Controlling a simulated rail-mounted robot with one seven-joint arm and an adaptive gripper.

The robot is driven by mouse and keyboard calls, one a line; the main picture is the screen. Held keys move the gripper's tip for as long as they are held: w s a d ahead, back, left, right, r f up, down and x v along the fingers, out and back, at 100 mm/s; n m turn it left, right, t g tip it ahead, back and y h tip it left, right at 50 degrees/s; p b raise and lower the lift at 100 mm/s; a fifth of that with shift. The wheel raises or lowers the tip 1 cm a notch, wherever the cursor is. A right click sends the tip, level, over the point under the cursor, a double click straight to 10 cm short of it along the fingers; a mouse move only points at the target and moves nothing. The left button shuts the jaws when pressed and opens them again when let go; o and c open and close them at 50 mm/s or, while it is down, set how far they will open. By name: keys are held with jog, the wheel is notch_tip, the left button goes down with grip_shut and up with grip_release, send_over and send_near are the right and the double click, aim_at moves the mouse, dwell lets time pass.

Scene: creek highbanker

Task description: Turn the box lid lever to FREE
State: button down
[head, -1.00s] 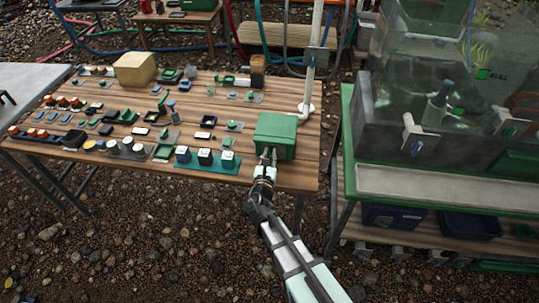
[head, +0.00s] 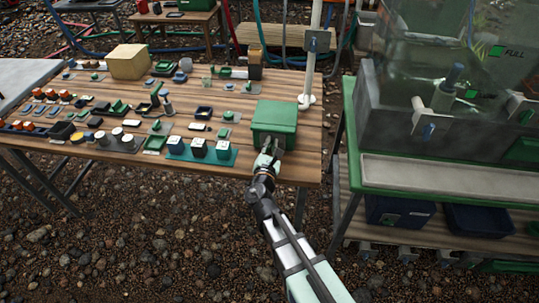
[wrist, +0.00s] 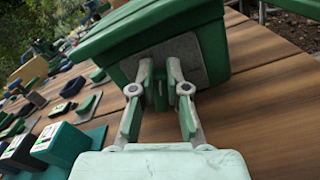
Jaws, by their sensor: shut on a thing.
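The green box (head: 273,122) with its lid stands at the right front of the wooden table. In the wrist view the box (wrist: 150,30) fills the top, with a grey plate (wrist: 205,62) on its facing side. My gripper (head: 270,150) is at that side; in the wrist view its two fingers (wrist: 161,85) reach the plate. They are shut on a small green lever (wrist: 161,92) in front of the plate. The fingers hide much of the lever, and I cannot read any FREE marking or its exact angle.
A teal block with several white-topped switches (head: 198,147) stands left of the box. A white upright pipe (head: 309,75) rises behind it on the right. Many small parts cover the table's left. A tank on a green stand (head: 450,178) is at the right.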

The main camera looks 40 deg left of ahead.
jog(key=m+b, duration=0.1)
jog(key=b, duration=0.1)
jog(key=f+m+b, duration=0.1)
jog(key=b, duration=0.1)
jog(key=m+b, duration=0.1)
jog(key=b, duration=0.1)
jog(key=shift+w+d+f+m+b, duration=0.15)
jog(key=shift+d+f+m+b, duration=0.15)
jog(key=shift+m+b, duration=0.1)
jog(key=m+b, duration=0.1)
jog(key=b, duration=0.1)
jog(key=m+b, duration=0.2)
jog(key=b, duration=0.1)
jog(key=m+b, duration=0.1)
jog(key=b, duration=0.1)
jog(key=shift+w+d+f+m+b, duration=0.1)
jog(key=shift+d+f+m+b, duration=0.15)
jog(key=shift+f+m+b, duration=0.1)
jog(key=m+b, duration=0.3)
jog(key=b, duration=0.1)
jog(key=shift+w+f+b, duration=0.1)
jog(key=shift+f+b, duration=0.05)
jog(key=shift+b, duration=0.25)
jog(key=shift+m+b, duration=0.95)
jog(key=shift+b, duration=0.2)
jog(key=c, duration=1.2)
grip_release()
jog(key=shift+o, duration=0.2)
